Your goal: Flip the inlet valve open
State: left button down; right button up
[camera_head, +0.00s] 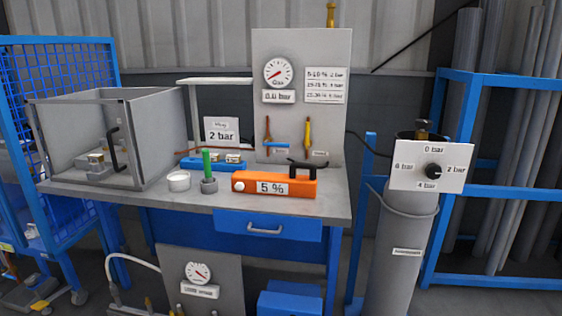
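A grey upright panel (328,58) stands at the back right of the bench. It carries a round gauge (278,73) with a "bar" readout (278,97) below it, blurred but seemingly near zero. Low on the panel is a valve with a blue lever (276,148) lying level across its orange-brown pipe. To its right is a yellow upright part (307,135), perhaps a second valve lever. The small label (320,153) beside it is too small to read, so I cannot tell which is the inlet valve. Neither of my grippers is in view.
An orange "5 %" device (273,188) with a dark handle sits before the panel. Left of it stand a green-topped item (206,163), a white cup (178,181) and an open-fronted grey box (152,128). A grey cylinder (398,250) with a dial plate (407,171) stands right of the bench.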

aim_at(267, 143)
jog(key=z, duration=0.3)
jog(key=i, duration=0.35)
jog(key=z, duration=0.8)
jog(key=i, duration=1.35)
jog(key=u, duration=0.5)
